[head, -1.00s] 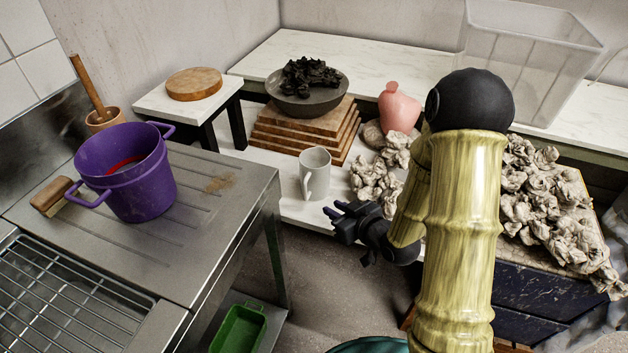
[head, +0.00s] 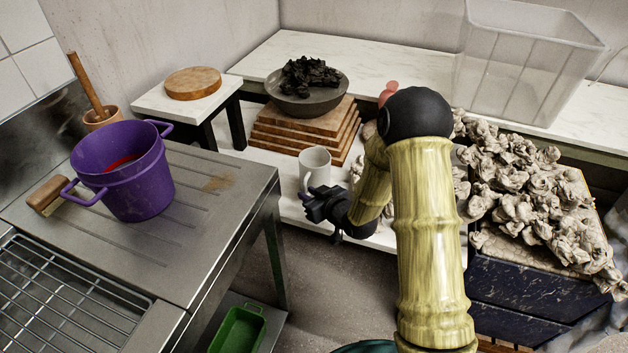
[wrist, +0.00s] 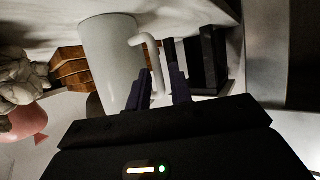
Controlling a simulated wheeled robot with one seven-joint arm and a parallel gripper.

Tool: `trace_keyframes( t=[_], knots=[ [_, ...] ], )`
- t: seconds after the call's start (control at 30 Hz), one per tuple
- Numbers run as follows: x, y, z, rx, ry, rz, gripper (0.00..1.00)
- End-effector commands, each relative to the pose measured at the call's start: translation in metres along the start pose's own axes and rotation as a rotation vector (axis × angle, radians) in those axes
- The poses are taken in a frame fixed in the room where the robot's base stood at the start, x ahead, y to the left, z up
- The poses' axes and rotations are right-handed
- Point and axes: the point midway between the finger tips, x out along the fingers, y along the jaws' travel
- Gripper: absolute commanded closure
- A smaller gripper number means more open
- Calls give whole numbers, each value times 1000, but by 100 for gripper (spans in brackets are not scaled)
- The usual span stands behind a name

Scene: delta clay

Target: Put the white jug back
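The white jug (head: 314,167) stands upright on the low white shelf, beside the stacked wooden boards. My gripper (head: 312,196) is close in front of it in the head view and hides its lower part. In the wrist view the jug (wrist: 108,60) fills the upper left, with its handle facing right. My gripper (wrist: 160,88) has its two dark fingers apart there, with the lower part of the handle showing between their tips. A gap shows between handle and fingers; contact is not clear.
Stacked wooden boards (head: 293,137) bear a grey bowl (head: 309,104) with black lumps. Crumpled clay lumps (head: 530,190) lie on the right. A clear bin (head: 528,65) stands on the upper shelf. A purple pot (head: 135,180) stands on the steel counter (head: 200,230) at left.

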Motion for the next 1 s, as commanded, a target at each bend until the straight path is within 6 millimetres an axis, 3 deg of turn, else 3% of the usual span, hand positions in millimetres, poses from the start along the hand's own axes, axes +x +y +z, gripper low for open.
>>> trace_keyframes(
  t=[0.23,0.57,1.0],
  knots=[
    [7,1,0,-1,2,0,79],
    [50,3,1,0,0,0,79],
    [52,4,0,0,0,1,79]
  ],
)
